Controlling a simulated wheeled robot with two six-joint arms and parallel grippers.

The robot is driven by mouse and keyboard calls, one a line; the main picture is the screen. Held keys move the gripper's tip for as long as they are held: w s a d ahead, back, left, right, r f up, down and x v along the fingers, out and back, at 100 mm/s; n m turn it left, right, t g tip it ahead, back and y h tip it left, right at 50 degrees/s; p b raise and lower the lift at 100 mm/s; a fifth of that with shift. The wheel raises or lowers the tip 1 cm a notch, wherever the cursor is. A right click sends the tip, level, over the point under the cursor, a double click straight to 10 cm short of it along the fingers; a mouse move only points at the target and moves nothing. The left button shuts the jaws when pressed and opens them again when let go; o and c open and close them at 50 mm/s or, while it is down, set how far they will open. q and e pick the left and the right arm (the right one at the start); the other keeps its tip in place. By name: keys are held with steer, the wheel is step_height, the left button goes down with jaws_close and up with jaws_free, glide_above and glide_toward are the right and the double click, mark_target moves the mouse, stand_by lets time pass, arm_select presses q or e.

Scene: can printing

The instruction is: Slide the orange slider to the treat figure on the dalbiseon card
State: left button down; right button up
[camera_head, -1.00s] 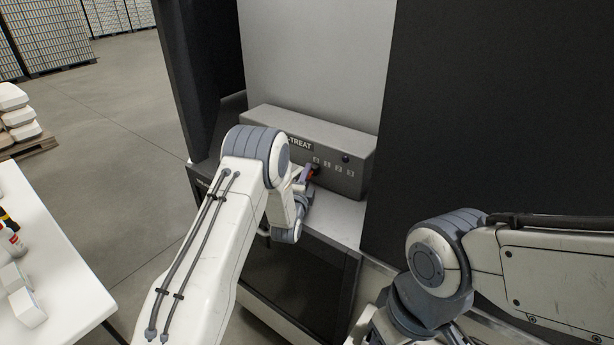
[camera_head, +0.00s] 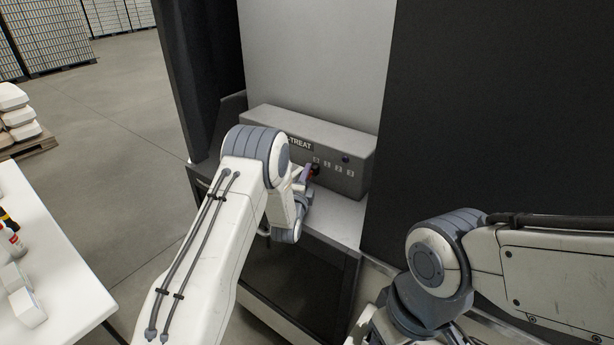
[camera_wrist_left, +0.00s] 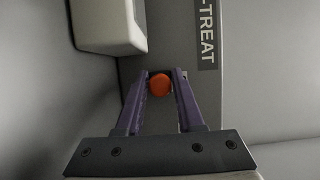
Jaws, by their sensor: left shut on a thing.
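The orange slider (camera_wrist_left: 159,84) shows as a round orange knob in the left wrist view. It sits between the purple fingertips of my left gripper (camera_wrist_left: 161,80), which is shut on it. In the head view my left gripper (camera_head: 307,174) is at the front face of the grey control box (camera_head: 350,167), mostly hidden by my arm; the slider cannot be made out there. The box bears a label ending in "-TREAT" (camera_head: 300,143), with several pale number marks (camera_head: 334,168) to the right of the gripper. The dalbiseon card is not seen. My right gripper is out of view.
The control box stands on a grey shelf (camera_head: 338,220) inside a dark-walled cabinet (camera_head: 470,110). A dark round knob (camera_head: 346,158) is at the box's upper right. A white table (camera_head: 60,275) with bottles and boxes stands at the left. The floor between is clear.

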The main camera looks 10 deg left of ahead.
arm_select(q)
steer(key=shift+f, duration=0.1)
steer(key=b, duration=0.4)
glide_toward(345, 180)
steer(key=w, duration=0.4)
steer(key=shift+w+a, duration=0.15)
steer(key=shift+w, duration=0.25)
steer(key=c, duration=0.6)
jaws_free()
steer(key=shift+s+d, duration=0.1)
steer(key=shift+d, duration=0.15)
steer(key=shift+a, duration=0.1)
steer(key=s+b, duration=0.4)
steer(key=s, duration=0.6)
steer(key=shift+s, duration=0.2)
